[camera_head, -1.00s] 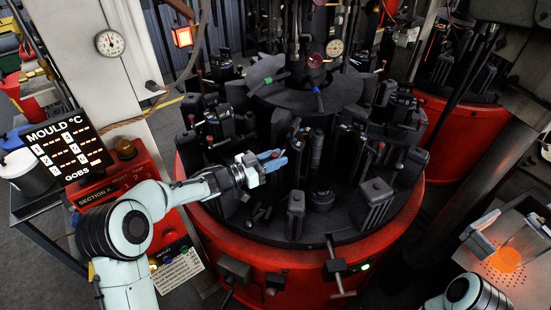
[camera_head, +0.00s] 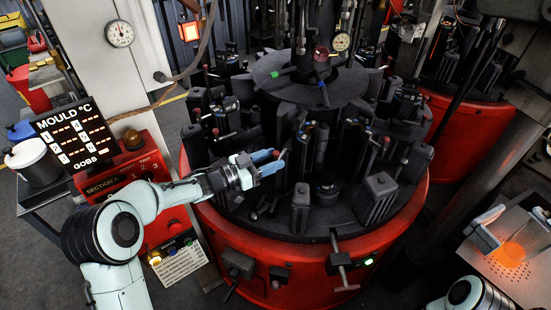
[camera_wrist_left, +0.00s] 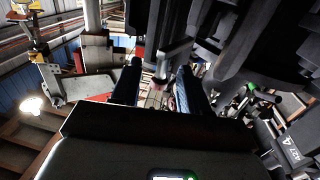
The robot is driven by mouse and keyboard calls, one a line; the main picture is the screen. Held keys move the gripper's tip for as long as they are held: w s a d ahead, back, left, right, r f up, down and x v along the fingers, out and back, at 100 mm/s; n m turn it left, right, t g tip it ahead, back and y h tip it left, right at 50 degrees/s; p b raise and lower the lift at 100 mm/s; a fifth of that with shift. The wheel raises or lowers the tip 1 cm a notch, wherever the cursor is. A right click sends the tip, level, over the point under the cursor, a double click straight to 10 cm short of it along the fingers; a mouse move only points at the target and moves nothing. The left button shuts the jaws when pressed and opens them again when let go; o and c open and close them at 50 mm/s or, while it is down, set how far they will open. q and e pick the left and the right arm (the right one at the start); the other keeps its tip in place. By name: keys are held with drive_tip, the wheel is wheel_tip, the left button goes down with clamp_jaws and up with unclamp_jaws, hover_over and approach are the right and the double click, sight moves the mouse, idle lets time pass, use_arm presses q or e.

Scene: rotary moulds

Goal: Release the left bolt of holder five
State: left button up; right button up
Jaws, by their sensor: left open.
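My left gripper (camera_head: 272,160) has blue fingers and is open at the near left of the round black mould table (camera_head: 330,232). In the head view, a thin rod with a reddish tip (camera_head: 283,153) shows close by its fingertips; contact cannot be told. In the left wrist view the two dark fingers (camera_wrist_left: 160,87) stand apart, and a grey rod with a pinkish end (camera_wrist_left: 163,76) appears between them. I cannot tell which holder is number five, and no number is readable there.
Black mould blocks, such as one at the front right (camera_head: 378,198), crowd the table close around the gripper. A red control box (camera_head: 130,175) and a temperature board (camera_head: 72,134) stand at the left. A tray with an orange glowing piece (camera_head: 511,254) is at the lower right.

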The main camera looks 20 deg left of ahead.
use_arm(q)
drive_tip(key=v, duration=0.5)
drive_tip(key=shift+s+a+b, duration=0.2)
drive_tip(key=shift+s+b, duration=0.1)
drive_tip(key=shift+b, duration=0.05)
use_arm(e)
drive_tip(key=shift+s+f, duration=0.4)
drive_tip(key=shift+f, duration=0.2)
